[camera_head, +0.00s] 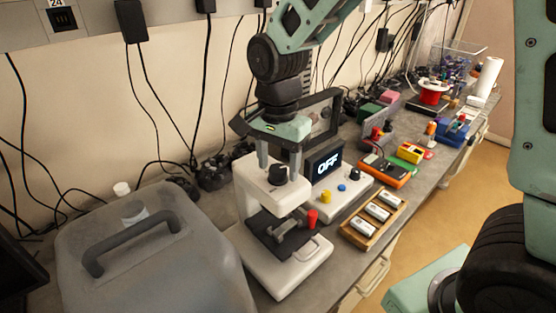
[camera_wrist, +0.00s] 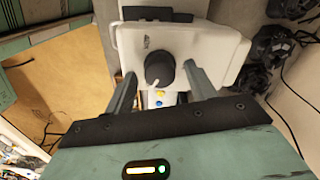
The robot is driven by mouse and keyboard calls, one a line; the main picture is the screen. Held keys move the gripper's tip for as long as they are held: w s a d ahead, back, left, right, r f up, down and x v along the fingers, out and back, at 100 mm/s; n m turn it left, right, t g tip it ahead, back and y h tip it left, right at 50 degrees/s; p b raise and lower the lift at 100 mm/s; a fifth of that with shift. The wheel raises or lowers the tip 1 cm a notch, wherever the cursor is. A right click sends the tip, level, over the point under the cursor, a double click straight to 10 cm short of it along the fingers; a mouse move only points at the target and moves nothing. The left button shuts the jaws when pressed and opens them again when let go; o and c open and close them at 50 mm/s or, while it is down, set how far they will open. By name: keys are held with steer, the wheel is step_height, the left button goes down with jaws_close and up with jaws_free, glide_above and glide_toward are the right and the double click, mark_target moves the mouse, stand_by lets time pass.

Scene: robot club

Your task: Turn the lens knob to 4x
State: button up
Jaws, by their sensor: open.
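The lens knob (camera_head: 279,175) is a round black dial on the top of a white microscope-like device (camera_head: 250,203). In the wrist view the lens knob (camera_wrist: 160,66) shows a white pointer mark directed down and slightly left; the scale markings beside it are too small to read. My gripper (camera_head: 279,161) is above the device, pointing down. In the wrist view my gripper (camera_wrist: 160,69) is open, with one finger on each side of the knob and a gap on both sides. The fingers do not appear to touch the knob.
A display reading OFF (camera_head: 327,165) stands behind a white panel with yellow and blue buttons. A red knob (camera_head: 312,218) sticks out of the device's side. A large grey jug (camera_head: 150,260) stands at left, and a wooden tray (camera_head: 373,220) at right. Cables hang behind.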

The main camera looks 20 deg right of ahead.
steer(key=shift+f, duration=0.25)
steer(key=c, duration=1)
